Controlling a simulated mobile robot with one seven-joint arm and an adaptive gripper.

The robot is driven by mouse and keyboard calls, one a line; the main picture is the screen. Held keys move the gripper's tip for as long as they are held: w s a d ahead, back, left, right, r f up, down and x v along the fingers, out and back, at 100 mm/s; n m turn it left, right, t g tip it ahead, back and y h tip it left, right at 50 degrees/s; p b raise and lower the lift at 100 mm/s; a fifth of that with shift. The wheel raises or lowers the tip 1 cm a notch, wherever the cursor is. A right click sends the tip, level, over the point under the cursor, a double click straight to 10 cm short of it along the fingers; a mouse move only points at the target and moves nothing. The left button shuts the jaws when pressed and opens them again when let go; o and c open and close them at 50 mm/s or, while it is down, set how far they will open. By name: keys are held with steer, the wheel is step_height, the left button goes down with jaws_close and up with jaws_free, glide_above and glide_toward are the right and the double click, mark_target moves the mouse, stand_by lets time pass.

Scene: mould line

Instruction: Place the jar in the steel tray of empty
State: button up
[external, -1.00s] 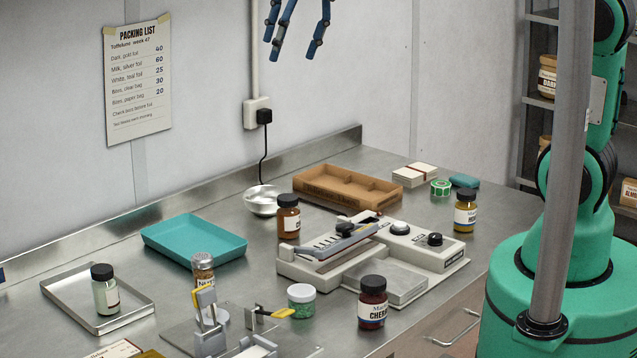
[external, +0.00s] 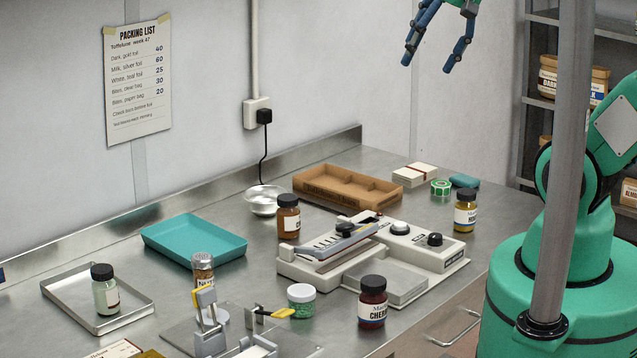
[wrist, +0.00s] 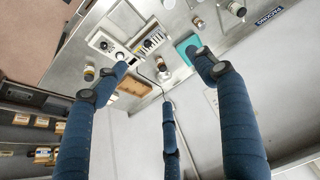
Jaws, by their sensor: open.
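A steel tray (external: 135,318) lies at the left of the bench in the external view. A jar with pale contents and a black lid (external: 106,290) stands upright in it. My gripper (external: 428,60) is open and empty, high above the back of the bench, far from the steel tray. Its spread blue fingers fill much of the wrist view (wrist: 150,85).
A teal tray (external: 195,242), a metal bowl (external: 263,200), a brown compartment tray (external: 347,190) and a white sealing machine (external: 375,255) occupy the bench. A shaker (external: 203,270) and a metal fixture (external: 210,335) stand near the front. Shelves with jars (external: 570,80) stand at right.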

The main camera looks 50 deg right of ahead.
steer(key=s, duration=0.2)
steer(key=f, duration=0.1)
steer(key=shift+s+d+f+m, duration=0.1)
steer(key=shift+s+d+m, duration=0.2)
steer(key=shift+s+d, duration=0.1)
step_height(320, 180, down, 16)
steer(key=b, duration=1.5)
steer(key=shift+r+b, duration=0.2)
steer(key=shift+b, duration=0.15)
